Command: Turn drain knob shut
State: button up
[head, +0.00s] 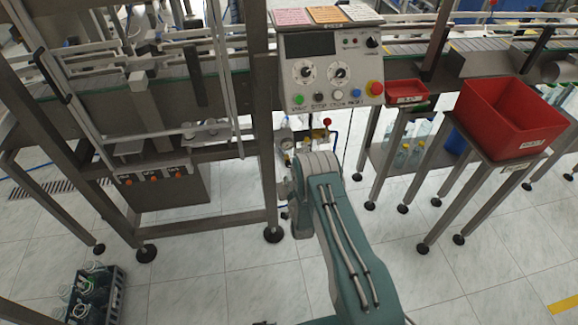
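A pressure gauge and small pipe fittings (286,140) sit on the frame below the control panel, just beyond my arm. A small red knob (327,122) stands to their right, with a blue and yellow part below it. I cannot tell which of these is the drain knob, or whether it is turned open or shut. My teal arm reaches up from the bottom right, and its pale upper joint ends close in front of the fittings, covering part of them. My gripper is not visible; the arm may hide it.
The control panel (323,72) has dials, buttons and a red emergency stop. A red bin (513,117) stands on a stand at right, with a small red tray (406,92) nearer the panel. A dark crate of bottles (95,292) is at lower left. Tiled floor (215,285) between is clear.

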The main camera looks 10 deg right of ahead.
aim_at(288, 167)
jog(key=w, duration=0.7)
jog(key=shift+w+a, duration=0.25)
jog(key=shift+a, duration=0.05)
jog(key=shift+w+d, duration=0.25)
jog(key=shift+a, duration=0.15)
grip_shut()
